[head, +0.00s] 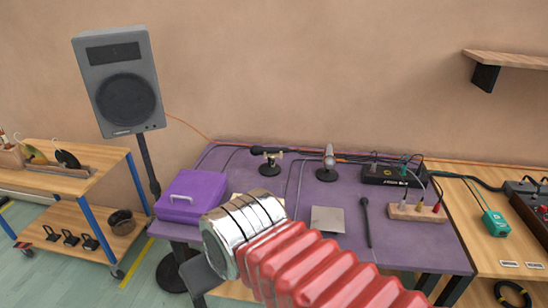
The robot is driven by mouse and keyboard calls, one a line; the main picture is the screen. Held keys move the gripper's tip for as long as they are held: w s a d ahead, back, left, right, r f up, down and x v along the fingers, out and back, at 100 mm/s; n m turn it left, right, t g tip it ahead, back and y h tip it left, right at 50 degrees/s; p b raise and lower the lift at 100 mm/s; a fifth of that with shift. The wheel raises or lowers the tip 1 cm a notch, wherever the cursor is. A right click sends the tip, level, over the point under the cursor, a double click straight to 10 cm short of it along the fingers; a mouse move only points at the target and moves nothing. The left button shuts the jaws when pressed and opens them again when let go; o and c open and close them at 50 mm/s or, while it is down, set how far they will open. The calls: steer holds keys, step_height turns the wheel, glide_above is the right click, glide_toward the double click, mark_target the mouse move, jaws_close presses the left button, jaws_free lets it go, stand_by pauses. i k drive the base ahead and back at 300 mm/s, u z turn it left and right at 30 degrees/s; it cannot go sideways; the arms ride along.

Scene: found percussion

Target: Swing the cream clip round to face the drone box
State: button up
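A small cream clip (275,155) sits on a short desk stand at the back of the purple table. It holds a dark microphone (257,150) whose head points left. The drone box (394,175) is a black box with pale lettering, farther right at the back of the table, with cables plugged in. My arm, with red bellows and a chrome collar, crosses the lower middle and hides part of the table front. My gripper (198,276) shows only as dark grey parts at the arm's lower left end, well in front of the clip; its fingers cannot be made out.
A second stand with a grey microphone (328,158) is between clip and drone box. A purple case (191,196) is at left; a grey plate (327,219), a black stick-like object (367,222) and a wooden jack block (417,212) are right of centre. Cables run along the back.

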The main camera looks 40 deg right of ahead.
mark_target(280, 155)
steer(key=u, duration=0.05)
steer(key=i, duration=1)
steer(key=z, duration=0.05)
